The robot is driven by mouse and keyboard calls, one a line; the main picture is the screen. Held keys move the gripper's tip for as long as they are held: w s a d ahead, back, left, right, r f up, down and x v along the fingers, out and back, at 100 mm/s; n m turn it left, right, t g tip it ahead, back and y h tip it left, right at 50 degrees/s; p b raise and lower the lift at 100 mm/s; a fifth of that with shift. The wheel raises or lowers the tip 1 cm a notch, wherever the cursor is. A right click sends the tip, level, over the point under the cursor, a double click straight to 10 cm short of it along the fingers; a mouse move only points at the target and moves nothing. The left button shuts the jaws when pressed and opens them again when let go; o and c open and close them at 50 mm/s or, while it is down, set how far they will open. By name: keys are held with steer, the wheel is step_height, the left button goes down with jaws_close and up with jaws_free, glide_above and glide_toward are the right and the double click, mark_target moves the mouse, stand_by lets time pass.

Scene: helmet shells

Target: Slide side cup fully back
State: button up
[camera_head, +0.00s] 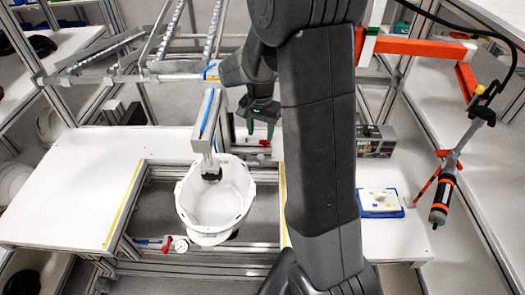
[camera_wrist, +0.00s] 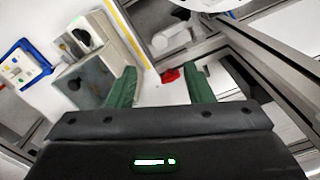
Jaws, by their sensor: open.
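A white helmet shell (camera_head: 213,205) sits open side up in the metal frame in the head view. A grey bracket (camera_head: 208,115) reaches over its rear rim, with a dark round pad (camera_head: 211,174) at its lower end inside the shell. I cannot tell for certain which part is the side cup. My gripper (camera_head: 260,124) hangs behind and right of the shell, apart from it. Its green fingers (camera_wrist: 160,85) are spread with nothing between them. A white edge, probably the shell's, shows at the top of the wrist view (camera_wrist: 207,4). A red knob (camera_wrist: 170,75) lies beyond the fingertips.
A grey box (camera_head: 376,140) and a blue-edged tray (camera_head: 380,202) stand on the right table. A hanging screwdriver tool (camera_head: 442,200) is at far right. A small gauge (camera_head: 180,245) sits below the shell. The left white tabletop (camera_head: 85,190) is clear.

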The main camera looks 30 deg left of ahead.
mark_target(261, 156)
step_height(261, 156, down, 11)
steer(key=shift+r+b, duration=0.2)
steer(key=shift+b, duration=0.7)
